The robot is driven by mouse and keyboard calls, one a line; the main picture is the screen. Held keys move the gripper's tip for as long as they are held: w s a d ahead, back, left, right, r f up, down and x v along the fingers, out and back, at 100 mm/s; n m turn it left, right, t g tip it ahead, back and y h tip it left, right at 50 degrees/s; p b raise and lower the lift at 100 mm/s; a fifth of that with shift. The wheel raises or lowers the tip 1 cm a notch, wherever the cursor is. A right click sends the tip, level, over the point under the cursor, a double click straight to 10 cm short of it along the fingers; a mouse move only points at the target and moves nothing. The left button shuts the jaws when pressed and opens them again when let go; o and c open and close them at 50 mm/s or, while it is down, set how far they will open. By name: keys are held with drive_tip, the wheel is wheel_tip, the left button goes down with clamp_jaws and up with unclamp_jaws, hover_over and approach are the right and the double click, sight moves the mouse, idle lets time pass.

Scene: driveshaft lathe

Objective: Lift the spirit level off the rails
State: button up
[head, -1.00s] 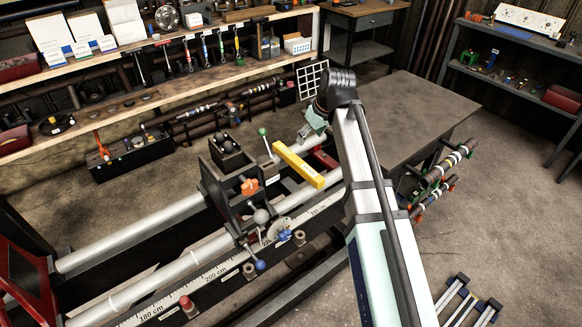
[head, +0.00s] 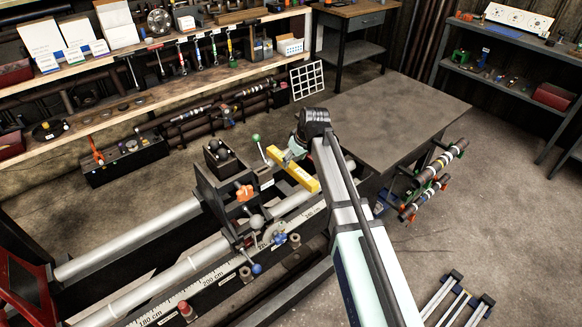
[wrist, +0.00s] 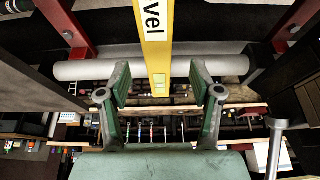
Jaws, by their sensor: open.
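The yellow spirit level (head: 298,172) lies across the lathe rails (head: 150,232), just right of the dark carriage block. In the wrist view the level (wrist: 154,30) hangs down from the top middle, with black lettering and a small vial window near its end. My gripper (head: 290,152) is at the level's far part in the head view, partly hidden by my own arm. In the wrist view my gripper (wrist: 160,85) is open, its two green fingers on either side of the level's end, with a gap on both sides.
The dark carriage (head: 228,190) with knobs and levers stands close left of the level. A green-knobbed lever (head: 257,143) rises near the level's far end. A grey table (head: 395,115) with a clear top stands behind right.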

sight(291, 164)
drive_tip(key=shift+p+x, duration=0.95)
drive_tip(key=shift+x, duration=1.65)
drive_tip(key=shift+w+d, duration=0.1)
clamp_jaws()
